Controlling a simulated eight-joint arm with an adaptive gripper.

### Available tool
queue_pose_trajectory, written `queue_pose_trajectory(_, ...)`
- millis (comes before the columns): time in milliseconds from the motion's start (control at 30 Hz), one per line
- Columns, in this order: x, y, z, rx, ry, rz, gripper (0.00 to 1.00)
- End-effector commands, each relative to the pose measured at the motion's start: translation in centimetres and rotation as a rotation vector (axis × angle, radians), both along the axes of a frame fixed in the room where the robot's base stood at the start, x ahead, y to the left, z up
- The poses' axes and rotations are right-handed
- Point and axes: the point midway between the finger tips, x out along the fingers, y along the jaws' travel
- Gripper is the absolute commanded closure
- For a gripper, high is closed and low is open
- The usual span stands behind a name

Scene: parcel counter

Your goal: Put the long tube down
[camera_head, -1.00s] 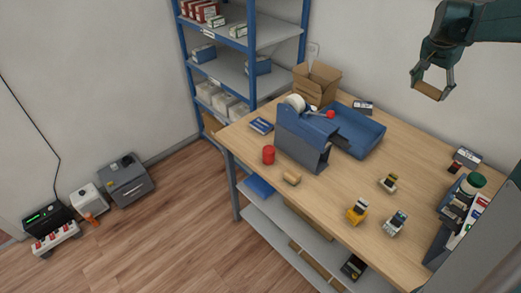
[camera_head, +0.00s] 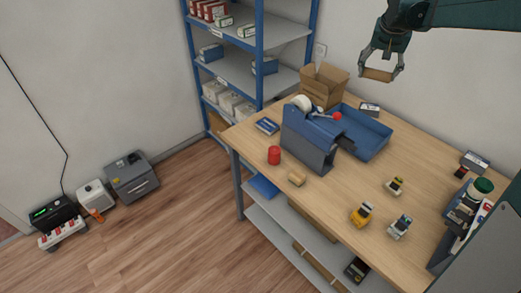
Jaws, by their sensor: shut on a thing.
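My gripper (camera_head: 379,72) is at the upper right, raised above the far part of the wooden table (camera_head: 328,192). It is shut on a long tube (camera_head: 377,75), which is brown and lies level between the two fingertips. Both fingers show, one at each end of the visible part of the tube. The tube is clear of the table and of everything on it.
A blue tape dispenser (camera_head: 305,138), a blue tray (camera_head: 368,140) and an open cardboard box (camera_head: 322,87) stand at the back.

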Motion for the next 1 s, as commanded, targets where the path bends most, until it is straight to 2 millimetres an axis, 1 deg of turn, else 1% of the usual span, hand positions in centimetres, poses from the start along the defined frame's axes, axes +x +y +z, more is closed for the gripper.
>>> queue_pose_trajectory(33,0.3,2.2,0.0,0.001,0.0,0.052,0.45)
queue_pose_trajectory(233,0.9,9.9,-0.1,0.001,0.001,0.257,0.45)
queue_pose_trajectory(267,1.0,11.0,-0.1,0.002,0.0,0.289,0.45)
queue_pose_trajectory(300,1.0,12.6,-0.1,0.001,0.001,0.33,0.45)
queue_pose_trajectory(367,1.0,14.9,-0.1,0.001,0.0,0.391,0.45)
queue_pose_trajectory(400,0.9,16.4,0.0,0.002,0.0,0.433,0.45)
queue_pose_trajectory(467,0.8,18.7,0.0,0.001,0.001,0.494,0.45)
queue_pose_trajectory(500,0.7,20.2,0.0,0.002,0.0,0.535,0.45)
queue_pose_trajectory(667,0.1,26.3,0.1,0.001,-0.001,0.699,0.45)
queue_pose_trajectory(800,-0.9,31.4,0.2,0.001,0.0,0.838,0.45)
queue_pose_trajectory(900,-1.6,34.7,0.3,0.001,0.0,0.928,0.45)
queue_pose_trajectory(1000,-2.3,37.2,0.4,0.001,0.0,1.0,0.45)
